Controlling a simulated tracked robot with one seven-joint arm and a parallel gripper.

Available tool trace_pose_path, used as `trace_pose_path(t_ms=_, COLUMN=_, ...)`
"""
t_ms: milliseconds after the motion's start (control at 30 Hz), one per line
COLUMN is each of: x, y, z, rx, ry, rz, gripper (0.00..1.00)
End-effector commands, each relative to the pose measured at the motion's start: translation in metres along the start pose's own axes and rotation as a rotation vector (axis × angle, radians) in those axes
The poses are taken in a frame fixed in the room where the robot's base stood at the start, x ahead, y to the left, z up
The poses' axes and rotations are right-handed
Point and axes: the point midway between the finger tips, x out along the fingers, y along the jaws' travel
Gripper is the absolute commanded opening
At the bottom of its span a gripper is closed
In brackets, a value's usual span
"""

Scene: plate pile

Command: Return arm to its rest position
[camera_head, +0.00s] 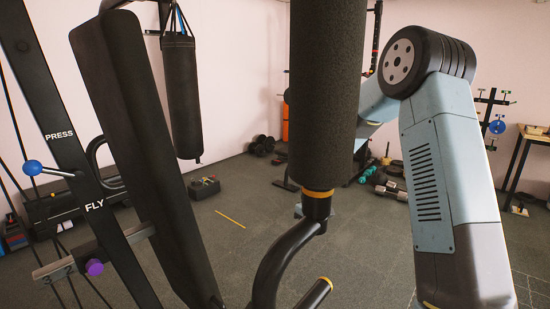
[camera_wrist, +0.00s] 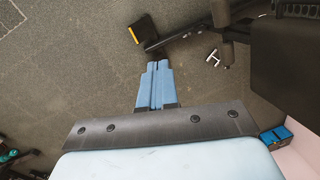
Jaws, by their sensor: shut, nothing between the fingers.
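My gripper (camera_wrist: 159,65) shows in the wrist view as two light blue fingers pressed together, with nothing between them. It is over the grey floor. In the head view my arm (camera_head: 435,165) rises at the right and bends at a black round joint. From there it runs down and left behind the black foam roller (camera_head: 328,95), which hides much of it. I cannot clearly make out the gripper in the head view.
A weight machine with a tall black pad (camera_head: 138,130) and a PRESS/FLY upright (camera_head: 65,150) stands close at the left. A punching bag (camera_head: 181,95) hangs behind. Weights (camera_head: 261,145) lie at the back. Grey floor (camera_head: 225,245) is open mid-room.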

Motion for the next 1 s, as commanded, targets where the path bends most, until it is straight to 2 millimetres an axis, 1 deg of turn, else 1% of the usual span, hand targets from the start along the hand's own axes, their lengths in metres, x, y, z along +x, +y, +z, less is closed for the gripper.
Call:
trace_pose_path(t_ms=33, x=-0.016, y=-0.001, z=0.007, rx=0.014, ry=0.011, rz=0.021, gripper=0.00)
trace_pose_path(t_ms=100, x=-0.035, y=-0.002, z=0.017, rx=0.035, ry=0.023, rz=0.044, gripper=0.00)
trace_pose_path(t_ms=267, x=-0.076, y=-0.006, z=0.042, rx=0.086, ry=0.054, rz=0.094, gripper=0.00)
trace_pose_path(t_ms=500, x=-0.131, y=-0.017, z=0.084, rx=0.165, ry=0.110, rz=0.161, gripper=0.00)
trace_pose_path(t_ms=700, x=-0.170, y=-0.029, z=0.122, rx=0.235, ry=0.164, rz=0.206, gripper=0.00)
trace_pose_path(t_ms=1000, x=-0.215, y=-0.053, z=0.183, rx=0.342, ry=0.257, rz=0.256, gripper=0.00)
